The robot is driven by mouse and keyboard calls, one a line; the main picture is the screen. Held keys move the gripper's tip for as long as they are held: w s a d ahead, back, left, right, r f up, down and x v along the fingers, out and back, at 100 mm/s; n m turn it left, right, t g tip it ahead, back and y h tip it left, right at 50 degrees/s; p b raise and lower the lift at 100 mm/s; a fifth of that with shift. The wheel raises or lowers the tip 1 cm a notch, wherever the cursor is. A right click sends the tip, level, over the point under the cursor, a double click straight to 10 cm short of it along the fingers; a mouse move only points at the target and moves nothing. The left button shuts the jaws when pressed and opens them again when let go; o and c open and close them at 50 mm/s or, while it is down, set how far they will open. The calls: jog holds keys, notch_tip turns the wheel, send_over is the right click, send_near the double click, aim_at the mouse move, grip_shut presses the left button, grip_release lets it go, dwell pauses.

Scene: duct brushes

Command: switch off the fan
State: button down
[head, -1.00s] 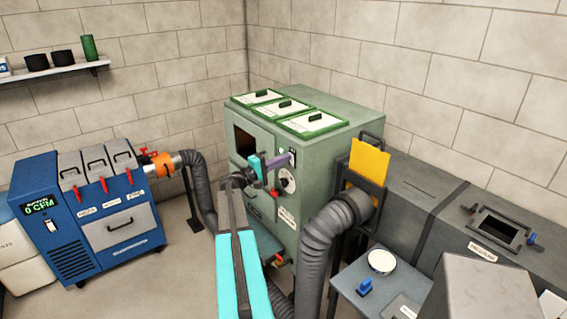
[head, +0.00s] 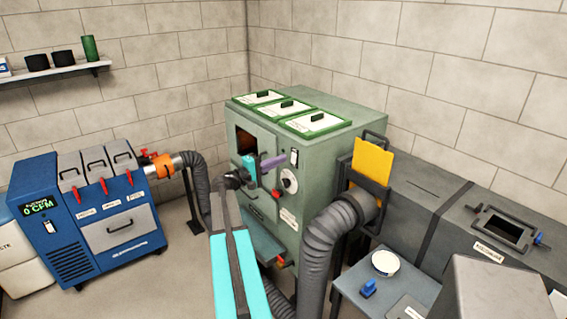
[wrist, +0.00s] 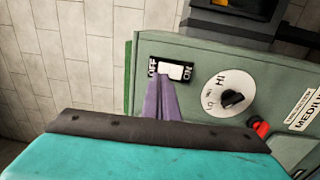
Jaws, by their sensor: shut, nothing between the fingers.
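The green cabinet (head: 330,150) has a small OFF/ON rocker switch (head: 293,156) high on its front. In the wrist view the white rocker (wrist: 174,71) sits in a black plate, with OFF at left and ON at right. I cannot tell which side is pressed. My gripper (head: 284,159) has purple fingers, shut and empty, pointing at the switch panel. In the wrist view the fingertips (wrist: 164,80) lie over the rocker's lower left part, hiding some of it. I cannot tell whether they touch it.
A LO/HI dial (wrist: 233,98) and a red knob (wrist: 262,129) are right of the switch. A blue machine (head: 85,225) at left reads 0 CFM and has its own switch (head: 48,227). A grey hose (head: 325,235) and small table (head: 385,290) stand at right.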

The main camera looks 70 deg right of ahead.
jog(key=r+b+v, duration=0.2)
jog(key=v, duration=0.8)
jog(key=shift+b, duration=0.4)
jog(key=shift+w+f, duration=0.15)
